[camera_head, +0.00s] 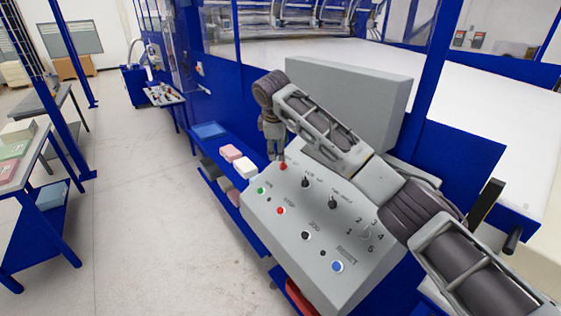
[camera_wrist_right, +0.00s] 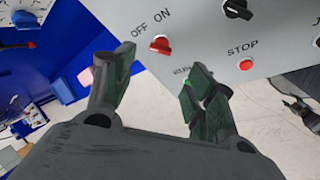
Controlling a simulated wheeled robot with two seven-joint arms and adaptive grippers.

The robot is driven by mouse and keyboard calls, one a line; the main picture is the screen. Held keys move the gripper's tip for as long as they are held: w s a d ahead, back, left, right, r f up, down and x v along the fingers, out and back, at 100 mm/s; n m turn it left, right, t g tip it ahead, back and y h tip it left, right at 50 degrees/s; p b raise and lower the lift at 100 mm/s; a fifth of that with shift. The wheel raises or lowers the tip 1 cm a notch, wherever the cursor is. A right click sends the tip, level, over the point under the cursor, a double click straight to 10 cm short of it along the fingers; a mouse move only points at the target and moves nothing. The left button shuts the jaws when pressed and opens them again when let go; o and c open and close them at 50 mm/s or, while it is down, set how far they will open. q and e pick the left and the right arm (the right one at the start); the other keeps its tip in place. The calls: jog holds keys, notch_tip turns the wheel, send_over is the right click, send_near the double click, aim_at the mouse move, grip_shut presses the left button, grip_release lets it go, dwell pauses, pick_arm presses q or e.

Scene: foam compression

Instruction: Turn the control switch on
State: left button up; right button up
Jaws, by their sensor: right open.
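The red control switch (camera_head: 283,166) sits at the upper left corner of the grey control panel (camera_head: 265,222). In the right wrist view the red switch (camera_wrist_right: 160,45) shows beside the printed words OFF and ON; I cannot tell which way it is set. My right gripper (camera_head: 275,156) comes down over that corner. Its two dark green fingers (camera_wrist_right: 160,65) are apart, with the switch in the gap between their tips in the picture; no contact shows. My left gripper (camera_wrist_right: 300,107) seems to show small at the right edge of the wrist view, its fingers unclear.
The panel also bears a green RUN button (camera_head: 261,190), a red STOP button (camera_head: 281,210), black knobs (camera_head: 333,203) and a blue button (camera_head: 337,266). A blue shelf with pink and white blocks (camera_head: 231,153) stands left of it. Open floor (camera_head: 130,200) lies further left.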

aim_at(281, 163)
jog(key=shift+p+x, duration=0.9)
jog(key=shift+x, duration=3.75)
jog(key=shift+s, duration=0.1)
jog(key=shift+c, duration=0.3)
jog(key=c, duration=1)
